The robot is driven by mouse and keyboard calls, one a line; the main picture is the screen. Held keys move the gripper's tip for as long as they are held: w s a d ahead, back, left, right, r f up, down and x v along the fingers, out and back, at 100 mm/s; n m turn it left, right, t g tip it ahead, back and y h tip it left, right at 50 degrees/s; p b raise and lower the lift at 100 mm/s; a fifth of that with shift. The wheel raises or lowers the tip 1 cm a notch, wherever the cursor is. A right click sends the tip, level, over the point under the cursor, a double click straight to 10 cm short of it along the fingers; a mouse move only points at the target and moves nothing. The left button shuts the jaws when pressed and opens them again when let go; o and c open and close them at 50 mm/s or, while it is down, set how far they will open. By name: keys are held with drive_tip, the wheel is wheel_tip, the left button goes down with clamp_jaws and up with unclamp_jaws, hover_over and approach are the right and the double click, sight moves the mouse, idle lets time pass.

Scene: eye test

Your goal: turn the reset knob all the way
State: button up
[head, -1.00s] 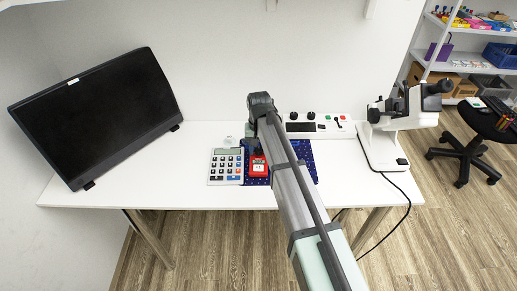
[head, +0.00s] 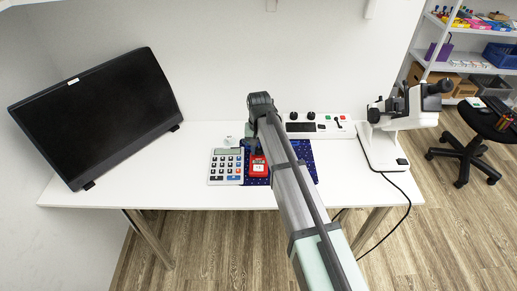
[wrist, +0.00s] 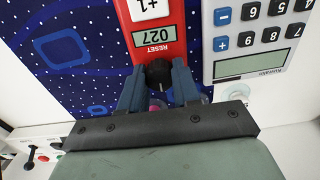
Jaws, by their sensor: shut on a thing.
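A red counter (head: 258,169) lies on a dark blue patterned mat on the table; it also shows in the wrist view (wrist: 155,36), with a display reading 027, a white +1 button and the word RESET. The black reset knob (wrist: 159,75) sits at the counter's end, below that word, with a light pointer line on it. My gripper (wrist: 158,82) is shut on the knob, one blue-grey finger on each side. In the head view my arm hides the knob and most of the gripper.
A calculator (head: 226,167) lies close beside the counter. A white panel with knobs and switches (head: 325,127) stands behind the mat (head: 306,160). A white microscope-like instrument (head: 385,150) is at the right, a black monitor (head: 95,115) at the left. The table's front left is clear.

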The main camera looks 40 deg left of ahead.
sight(259, 149)
drive_tip(key=m, duration=0.6)
drive_tip(key=shift+m, duration=0.4)
drive_tip(key=m, duration=0.6)
drive_tip(key=o, duration=0.9)
drive_tip(key=shift+r, duration=3)
